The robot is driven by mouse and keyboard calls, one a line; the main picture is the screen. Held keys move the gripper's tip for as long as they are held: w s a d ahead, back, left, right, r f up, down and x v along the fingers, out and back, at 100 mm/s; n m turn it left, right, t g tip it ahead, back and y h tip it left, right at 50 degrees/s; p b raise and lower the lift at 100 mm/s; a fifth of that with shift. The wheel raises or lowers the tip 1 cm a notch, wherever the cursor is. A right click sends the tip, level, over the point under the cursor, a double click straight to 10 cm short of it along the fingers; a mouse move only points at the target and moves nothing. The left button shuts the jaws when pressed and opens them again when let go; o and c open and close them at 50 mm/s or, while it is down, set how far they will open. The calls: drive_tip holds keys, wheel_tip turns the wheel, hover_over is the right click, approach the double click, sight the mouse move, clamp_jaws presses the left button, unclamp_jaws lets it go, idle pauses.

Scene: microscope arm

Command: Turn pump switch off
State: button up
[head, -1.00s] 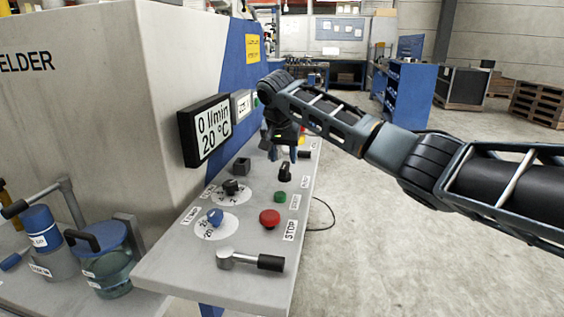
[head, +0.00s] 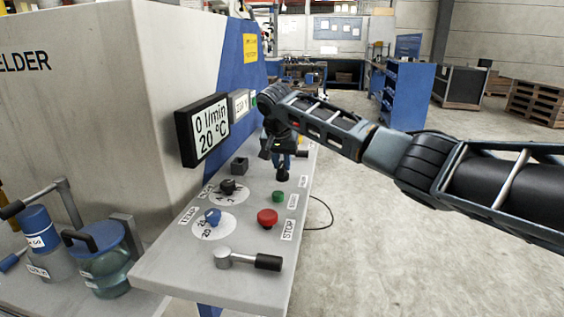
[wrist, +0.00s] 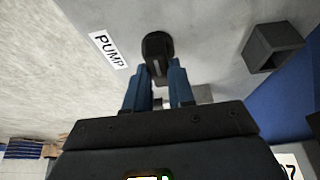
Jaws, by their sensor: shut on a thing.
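The pump switch is a black rotary knob (wrist: 157,46) on the grey panel, beside a white label reading PUMP (wrist: 109,49) in the wrist view. In the head view the knob (head: 282,174) stands near the panel's right edge. My gripper (wrist: 161,74) has its two blue fingers at the knob, shut on its near end. In the head view my gripper (head: 283,161) points down at the knob from above. The fingers hide part of the knob, so its exact angle is hard to tell.
The panel (head: 180,272) also carries a green button (head: 278,196), a red STOP button (head: 267,217), a black dial (head: 228,186), a blue dial (head: 213,215) and a front lever (head: 250,259). A square socket (wrist: 272,47) stands near the switch. A display (head: 205,130) reads 0 l/min, 20 °C.

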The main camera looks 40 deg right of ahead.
clamp_jaws()
drive_tip(key=shift+a+r+n+p, duration=0.15)
drive_tip(key=shift+n+p, duration=0.25)
drive_tip(key=shift+p, duration=0.8)
drive_tip(key=n+p, duration=0.1)
drive_tip(key=p, duration=0.2)
drive_tip(key=shift+s+n+t+y, duration=0.1)
drive_tip(key=shift+n+t+y, duration=0.2)
drive_tip(key=shift+n+y, duration=0.1)
drive_tip(key=n+p, duration=0.1)
drive_tip(key=n+y+p, duration=0.1)
drive_tip(key=shift+d+n+t, duration=0.25)
drive_tip(key=shift+n+t, duration=0.05)
drive_tip(key=shift+n, duration=0.1)
drive_tip(key=n+y+p, duration=0.1)
drive_tip(key=n, duration=0.2)
drive_tip(key=shift+d+f, duration=0.1)
drive_tip(key=shift+f, duration=0.1)
drive_tip(key=n+y, duration=0.1)
drive_tip(key=n, duration=0.1)
drive_tip(key=n+y+b, duration=0.1)
drive_tip(key=n, duration=0.2)
drive_tip(key=shift+d+f, duration=0.1)
drive_tip(key=shift+d, duration=0.05)
drive_tip(key=n+y+b, duration=0.1)
drive_tip(key=n+b, duration=0.2)
drive_tip(key=n, duration=0.1)
drive_tip(key=shift+d, duration=0.1)
drive_tip(key=shift+n+y, duration=0.3)
drive_tip(key=shift+n, duration=0.1)
